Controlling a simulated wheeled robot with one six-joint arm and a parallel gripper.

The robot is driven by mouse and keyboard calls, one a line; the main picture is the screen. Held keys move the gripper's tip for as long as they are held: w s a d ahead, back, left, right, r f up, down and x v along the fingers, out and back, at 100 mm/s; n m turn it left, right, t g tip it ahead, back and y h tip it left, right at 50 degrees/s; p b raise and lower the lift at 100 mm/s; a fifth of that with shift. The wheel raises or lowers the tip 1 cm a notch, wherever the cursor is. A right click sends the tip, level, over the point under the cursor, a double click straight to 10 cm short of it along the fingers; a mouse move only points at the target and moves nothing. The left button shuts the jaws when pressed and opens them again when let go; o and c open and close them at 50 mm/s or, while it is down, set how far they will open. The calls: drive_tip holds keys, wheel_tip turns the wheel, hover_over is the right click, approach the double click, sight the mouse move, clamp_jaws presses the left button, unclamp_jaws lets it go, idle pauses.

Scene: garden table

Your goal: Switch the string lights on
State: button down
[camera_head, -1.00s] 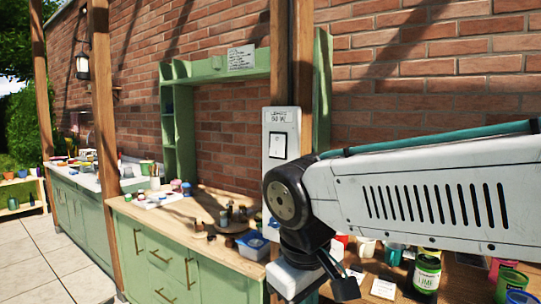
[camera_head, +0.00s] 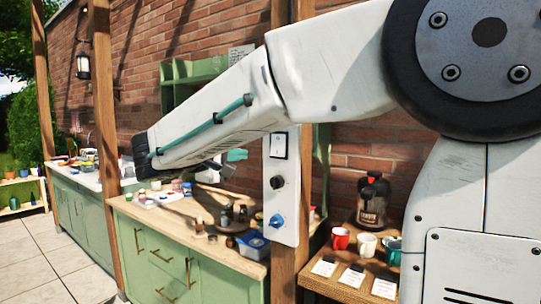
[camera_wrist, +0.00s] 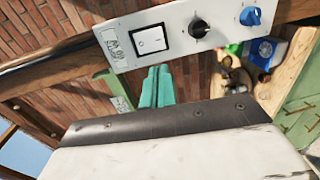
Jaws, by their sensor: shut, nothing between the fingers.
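A white control panel (camera_head: 283,205) is fixed to a wooden post. It carries a white rocker switch in a black frame (camera_head: 279,146), a black knob (camera_head: 278,183) and a blue knob (camera_head: 276,221). The wrist view shows the same rocker switch (camera_wrist: 150,41), black knob (camera_wrist: 200,28) and blue knob (camera_wrist: 250,16). My gripper (camera_head: 237,155) has teal fingers, shut and empty, just left of the switch. In the wrist view my gripper (camera_wrist: 158,70) shows its tips just below the switch, seemingly apart from it. The string lights are not clearly in view.
A green cabinet (camera_head: 180,255) with a wooden top stands behind, holding small pots and a blue box (camera_head: 253,243). At right, a wooden table (camera_head: 335,285) bears mugs (camera_head: 367,245) and a dark dispenser (camera_head: 373,200). A lantern (camera_head: 83,66) hangs at left.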

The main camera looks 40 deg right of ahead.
sight(277, 154)
drive_tip(key=x, duration=1.4)
